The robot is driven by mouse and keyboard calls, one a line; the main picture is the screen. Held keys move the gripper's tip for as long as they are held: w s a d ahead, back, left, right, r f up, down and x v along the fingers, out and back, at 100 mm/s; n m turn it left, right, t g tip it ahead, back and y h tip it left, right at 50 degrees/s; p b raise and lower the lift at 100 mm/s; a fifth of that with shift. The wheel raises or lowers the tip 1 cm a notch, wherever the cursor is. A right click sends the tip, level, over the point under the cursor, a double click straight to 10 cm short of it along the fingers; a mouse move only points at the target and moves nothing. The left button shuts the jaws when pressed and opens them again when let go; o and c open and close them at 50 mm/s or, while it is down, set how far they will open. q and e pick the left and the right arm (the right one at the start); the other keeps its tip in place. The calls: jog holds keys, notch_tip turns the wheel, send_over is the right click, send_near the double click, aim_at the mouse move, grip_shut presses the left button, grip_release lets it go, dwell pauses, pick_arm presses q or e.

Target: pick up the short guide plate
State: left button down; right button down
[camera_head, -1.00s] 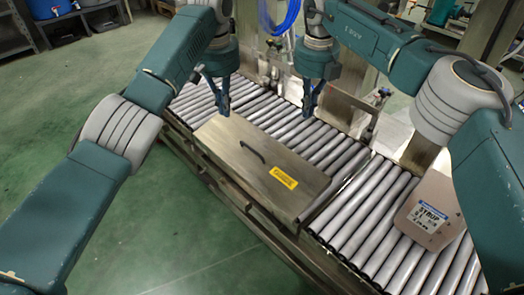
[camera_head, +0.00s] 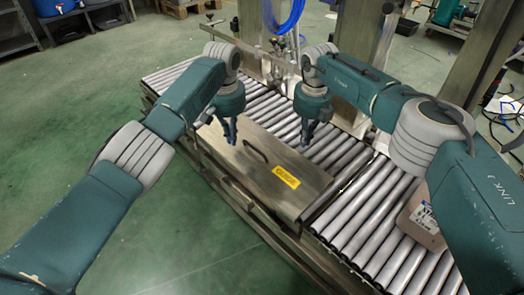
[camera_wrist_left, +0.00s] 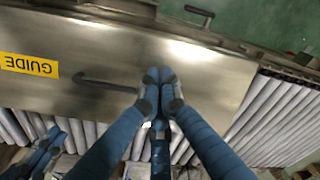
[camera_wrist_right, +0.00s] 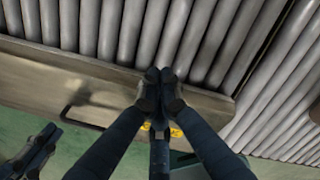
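The guide plate (camera_head: 228,168) is a flat metal plate with a black handle (camera_head: 255,150) and a yellow label. It lies over the near side of the roller conveyor. It fills the upper part of the left wrist view (camera_wrist_left: 215,75) and crosses the right wrist view (camera_wrist_right: 50,75). My left gripper (camera_head: 229,140) is over the plate's left part, left of the handle. Its fingertips are together and empty (camera_wrist_left: 160,76). My right gripper (camera_head: 308,142) is near the plate's far right side, also shut and empty (camera_wrist_right: 160,76). Neither gripper holds the plate.
The roller conveyor (camera_head: 345,212) runs behind the plate and to its right. A box labelled syrup (camera_head: 426,222) stands on the rollers at the right, partly hidden by my right arm. Metal posts (camera_head: 358,40) and blue hose (camera_head: 284,15) are behind. Green floor is clear at the front left.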

pick_arm(q)
jog(key=shift+f, duration=0.7)
pick_arm(e)
jog(key=shift+f, duration=0.7)
pick_arm(q)
jog(key=shift+w+d, duration=0.1)
jog(key=shift+d, duration=0.55)
pick_arm(e)
jog(key=shift+a, duration=0.6)
pick_arm(q)
jog(key=shift+d, duration=0.15)
pick_arm(e)
jog(key=shift+a, duration=0.2)
pick_arm(q)
jog(key=shift+d, duration=0.2)
pick_arm(e)
jog(key=shift+a, duration=0.2)
